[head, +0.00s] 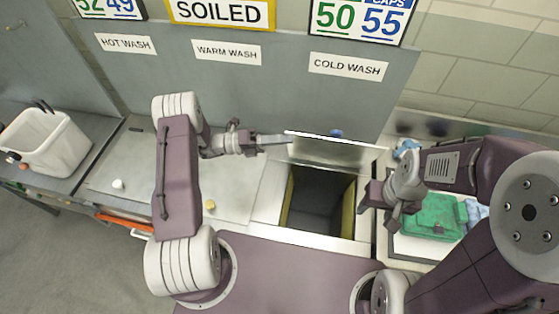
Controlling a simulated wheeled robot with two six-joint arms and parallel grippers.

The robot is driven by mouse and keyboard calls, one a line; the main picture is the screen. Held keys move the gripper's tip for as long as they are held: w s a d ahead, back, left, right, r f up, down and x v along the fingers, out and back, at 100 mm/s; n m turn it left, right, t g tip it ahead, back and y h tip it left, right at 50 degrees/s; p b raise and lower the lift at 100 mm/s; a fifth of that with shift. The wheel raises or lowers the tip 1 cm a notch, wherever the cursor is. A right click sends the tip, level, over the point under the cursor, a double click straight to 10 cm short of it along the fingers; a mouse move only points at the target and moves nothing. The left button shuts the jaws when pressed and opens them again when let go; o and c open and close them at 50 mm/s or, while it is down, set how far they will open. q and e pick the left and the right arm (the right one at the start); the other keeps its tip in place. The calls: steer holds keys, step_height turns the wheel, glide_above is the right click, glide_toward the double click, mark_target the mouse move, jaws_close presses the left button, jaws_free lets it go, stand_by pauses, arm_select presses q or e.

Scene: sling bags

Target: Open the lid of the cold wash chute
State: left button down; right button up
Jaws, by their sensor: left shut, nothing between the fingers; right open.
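The cold wash chute's metal lid (340,152) is raised and stands tilted up at the back of its opening, below the COLD WASH label (347,67). Its blue knob (336,134) shows behind the lid's upper edge. The chute opening (318,200) is uncovered and dark inside, with yellowish side walls. My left gripper (288,140) is shut and empty, its tips at the lid's upper left edge; I cannot tell if they touch it. My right gripper (372,205) is open and empty, just right of the opening.
The neighbouring lids with a white knob (118,184) and a yellow knob (210,205) are down. A green bag (432,215) lies on a tray at the right, partly behind my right arm. A white bin (45,142) stands far left. A wall rises behind the counter.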

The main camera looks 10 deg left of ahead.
arm_select(q)
steer(key=shift+w+r+b, duration=0.2)
steer(key=shift+w+r, duration=0.1)
steer(key=shift+w, duration=0.55)
steer(key=shift+w+r+b, duration=0.2)
steer(key=shift+w+r, duration=0.1)
steer(key=shift+w, duration=0.6)
steer(key=shift+w+r+b, duration=0.2)
steer(key=shift+w+r, duration=0.1)
steer(key=shift+w, duration=0.55)
steer(key=b+v, duration=0.4)
steer(key=v, duration=0.5)
